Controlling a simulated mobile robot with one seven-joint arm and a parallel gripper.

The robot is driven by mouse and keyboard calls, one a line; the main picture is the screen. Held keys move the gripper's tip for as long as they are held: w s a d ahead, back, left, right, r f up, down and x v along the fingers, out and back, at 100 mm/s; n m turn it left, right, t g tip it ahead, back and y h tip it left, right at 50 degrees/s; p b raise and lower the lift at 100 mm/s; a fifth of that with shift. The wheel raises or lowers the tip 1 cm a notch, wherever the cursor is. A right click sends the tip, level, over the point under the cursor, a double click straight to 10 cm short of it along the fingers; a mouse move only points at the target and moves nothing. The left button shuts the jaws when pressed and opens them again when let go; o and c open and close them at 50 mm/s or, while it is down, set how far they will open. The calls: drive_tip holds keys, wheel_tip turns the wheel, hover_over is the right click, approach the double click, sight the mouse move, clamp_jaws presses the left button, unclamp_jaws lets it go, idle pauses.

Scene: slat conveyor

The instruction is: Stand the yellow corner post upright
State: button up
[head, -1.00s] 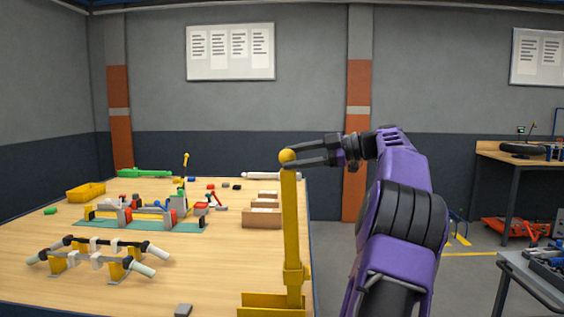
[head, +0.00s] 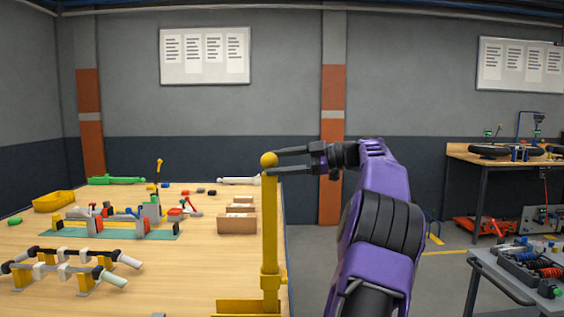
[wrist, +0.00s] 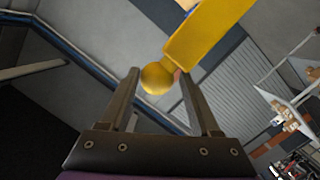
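The yellow corner post (head: 269,225) stands upright at the table's right front, with a ball knob (head: 269,160) on top, a collar low down and a yellow base piece (head: 240,307) at its foot. The bottom of the post is cut off by the frame. My gripper (head: 276,160) reaches in from the right at knob height, its two fingers apart. In the wrist view my gripper (wrist: 158,76) is open, with the knob (wrist: 157,79) between or just beyond the fingertips and small gaps on both sides. I cannot tell whether a finger touches it.
The wooden table (head: 190,265) holds a green mat with fixtures (head: 110,228), a rod assembly (head: 70,265), a yellow bin (head: 54,201) and brown boxes (head: 238,220). A grey cart (head: 510,280) stands at the right. Floor shows between table and cart.

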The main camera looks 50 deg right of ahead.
drive_tip(key=p+v, duration=0.7)
drive_tip(key=v, duration=1)
drive_tip(key=shift+s, duration=0.25)
drive_tip(key=shift+w, duration=0.1)
